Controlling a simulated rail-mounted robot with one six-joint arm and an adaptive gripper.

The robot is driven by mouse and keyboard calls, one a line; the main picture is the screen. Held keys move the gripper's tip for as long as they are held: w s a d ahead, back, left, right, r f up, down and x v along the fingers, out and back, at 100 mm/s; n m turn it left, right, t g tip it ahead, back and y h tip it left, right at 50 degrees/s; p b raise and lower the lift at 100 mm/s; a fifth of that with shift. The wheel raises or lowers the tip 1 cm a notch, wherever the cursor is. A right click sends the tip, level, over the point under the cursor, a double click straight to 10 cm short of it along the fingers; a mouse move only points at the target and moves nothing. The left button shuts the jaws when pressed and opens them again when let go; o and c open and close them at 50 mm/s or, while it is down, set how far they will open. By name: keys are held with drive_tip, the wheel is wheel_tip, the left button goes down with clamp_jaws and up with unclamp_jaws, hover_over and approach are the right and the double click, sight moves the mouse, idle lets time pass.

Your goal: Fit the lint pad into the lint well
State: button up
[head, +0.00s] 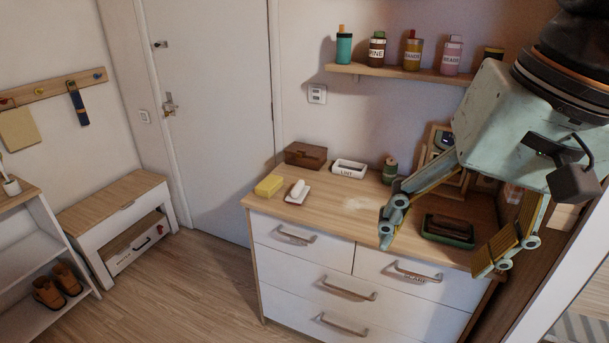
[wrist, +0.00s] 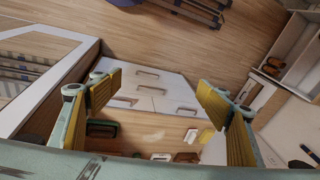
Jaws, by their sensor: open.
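A white open tray marked LINT (head: 349,168), seemingly the lint well, stands at the back of the dresser top. It also shows in the wrist view (wrist: 160,156). A dark brown block in a green tray (head: 447,240) sits at the right. My gripper (head: 435,258) is open and empty, its fingers on either side of the green tray in the head view. In the wrist view my gripper (wrist: 158,97) also holds nothing.
A yellow block (head: 268,186), a brown box (head: 305,155) and a green bottle (head: 390,170) stand on the dresser (head: 340,225). A shelf with several jars (head: 411,54) hangs above. The middle of the dresser top is clear, with a pale patch.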

drive_tip(key=w+a+f+m+g+y+p, duration=0.1)
drive_tip(key=w+a+f+m+y, duration=0.2)
drive_tip(key=w, duration=0.8)
drive_tip(key=w+a+m+y+p, duration=0.1)
drive_tip(key=w+a+m, duration=0.25)
drive_tip(key=w, duration=0.75)
drive_tip(key=w+a+f+m+g+y+p, duration=0.15)
drive_tip(key=w+a, duration=0.35)
drive_tip(key=w, duration=0.5)
drive_tip(key=w+a+f+m+t+y+p, duration=0.1)
drive_tip(key=w+f+m+y, duration=0.15)
drive_tip(key=w+f, duration=0.4)
drive_tip(key=w+f+m+t+y, duration=0.1)
drive_tip(key=w+f+m, duration=0.25)
drive_tip(key=w, duration=0.65)
drive_tip(key=m+t+y+p, duration=0.1)
drive_tip(key=m+t+y, duration=0.1)
drive_tip(key=m, duration=0.3)
approach(301, 185)
drive_tip(key=shift+v, duration=1.2)
drive_tip(key=shift+w+a, duration=0.1)
drive_tip(key=shift+w, duration=0.05)
drive_tip(key=shift+b+x, duration=0.35)
drive_tip(key=shift+x, duration=3.8)
drive_tip(key=shift+a, duration=0.1)
